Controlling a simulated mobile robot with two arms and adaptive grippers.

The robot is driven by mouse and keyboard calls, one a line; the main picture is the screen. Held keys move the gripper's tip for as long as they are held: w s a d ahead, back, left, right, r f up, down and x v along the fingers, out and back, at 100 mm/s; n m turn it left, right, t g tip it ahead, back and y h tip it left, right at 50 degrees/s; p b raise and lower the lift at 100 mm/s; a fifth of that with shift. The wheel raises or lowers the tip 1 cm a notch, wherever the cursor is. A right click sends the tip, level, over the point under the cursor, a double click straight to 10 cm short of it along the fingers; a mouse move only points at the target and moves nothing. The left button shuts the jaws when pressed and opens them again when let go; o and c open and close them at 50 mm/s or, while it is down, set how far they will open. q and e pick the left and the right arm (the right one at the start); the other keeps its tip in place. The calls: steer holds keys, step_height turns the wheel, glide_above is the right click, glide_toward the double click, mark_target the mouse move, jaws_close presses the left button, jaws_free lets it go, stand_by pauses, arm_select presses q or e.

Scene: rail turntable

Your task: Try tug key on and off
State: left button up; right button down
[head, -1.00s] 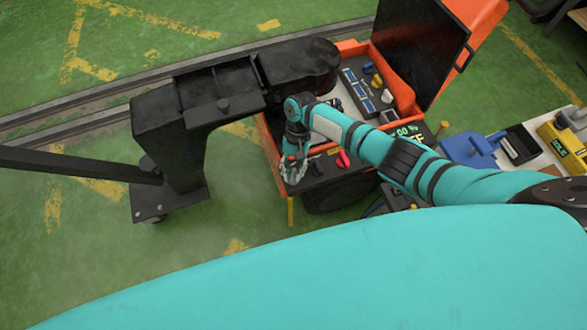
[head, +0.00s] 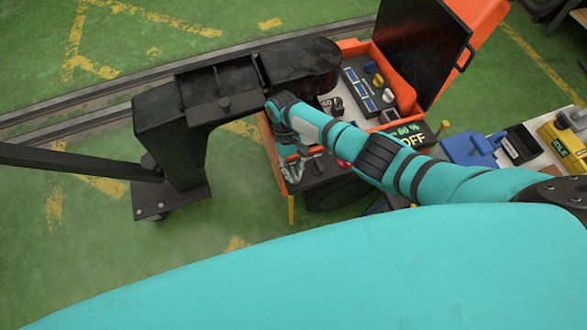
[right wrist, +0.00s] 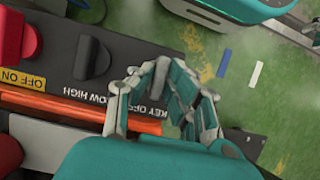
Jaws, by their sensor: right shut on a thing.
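My right gripper (head: 293,170) reaches down over the front left corner of the orange tug's dark control panel (head: 325,172). A display (head: 412,139) on the tug reads "OFF" with a percentage above.
Beside the key are a dark selector knob (right wrist: 92,57) marked low and high and a red control (right wrist: 14,38) near an "OFF ON" label. A black tow frame (head: 185,130) stands left of the tug. The open lid (head: 420,45) rises behind. Green floor is free at left.

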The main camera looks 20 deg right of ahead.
arm_select(q)
steer(key=shift+w+r, duration=0.15)
steer(key=shift+w, duration=0.25)
arm_select(e)
steer(key=c, duration=1.3)
jaws_free()
steer(key=shift+w+r, duration=0.1)
steer(key=shift+r, duration=0.05)
arm_select(q)
steer(key=shift+s, duration=0.25)
arm_select(e)
steer(key=v, duration=1.1)
steer(key=shift+r, duration=0.35)
